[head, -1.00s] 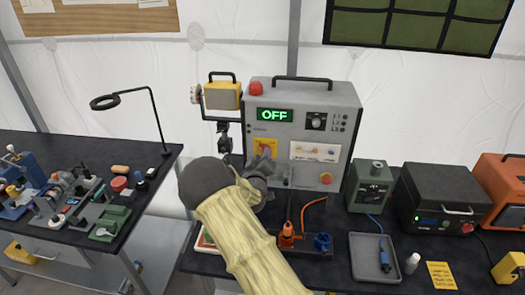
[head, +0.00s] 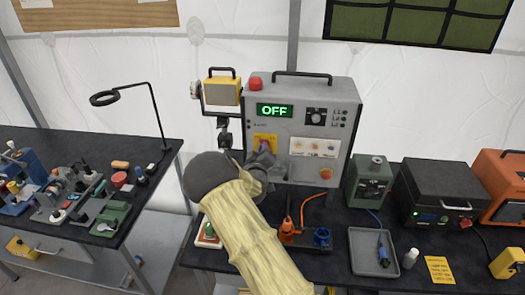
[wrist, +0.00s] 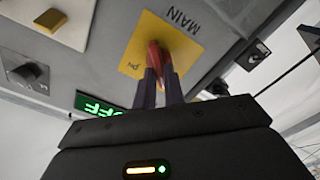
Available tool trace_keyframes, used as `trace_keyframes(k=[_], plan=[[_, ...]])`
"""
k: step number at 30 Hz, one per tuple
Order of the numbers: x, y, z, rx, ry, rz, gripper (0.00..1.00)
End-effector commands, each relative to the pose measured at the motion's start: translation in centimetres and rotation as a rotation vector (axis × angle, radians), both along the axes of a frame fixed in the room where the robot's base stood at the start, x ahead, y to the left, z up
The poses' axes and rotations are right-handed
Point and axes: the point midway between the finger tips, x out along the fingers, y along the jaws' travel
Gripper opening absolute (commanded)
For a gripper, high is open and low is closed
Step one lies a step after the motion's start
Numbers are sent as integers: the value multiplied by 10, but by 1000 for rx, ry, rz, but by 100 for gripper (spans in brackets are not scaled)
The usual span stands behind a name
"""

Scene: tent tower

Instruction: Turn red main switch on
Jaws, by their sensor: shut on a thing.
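The red main switch (wrist: 156,57) sits on a yellow plate (wrist: 160,28) marked MAIN in the wrist view. My gripper (wrist: 160,85) has its two dark fingers closed on the switch's red handle. In the head view my gripper (head: 264,152) reaches the yellow plate (head: 265,139) on the front of the grey control box (head: 325,110) and hides most of the switch. The box's green display (head: 275,111) reads OFF; it also shows, upside down, in the wrist view (wrist: 98,104).
A grey tray (head: 374,270) and several instruments fill the bench to the right.

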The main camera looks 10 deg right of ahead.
Motion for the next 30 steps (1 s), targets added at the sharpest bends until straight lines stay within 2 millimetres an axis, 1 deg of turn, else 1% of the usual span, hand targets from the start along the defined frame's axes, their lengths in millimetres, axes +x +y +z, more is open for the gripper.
trace_keyframes(k=[5, 11, 17, 30], plan=[[0, 0, -3, 48, -16, 1, 0], [0, -1, -5, 152, -51, 0, 0], [-1, -2, -7, 300, -99, 0, 0], [-2, -5, -6, 687, -226, 1, 0]])
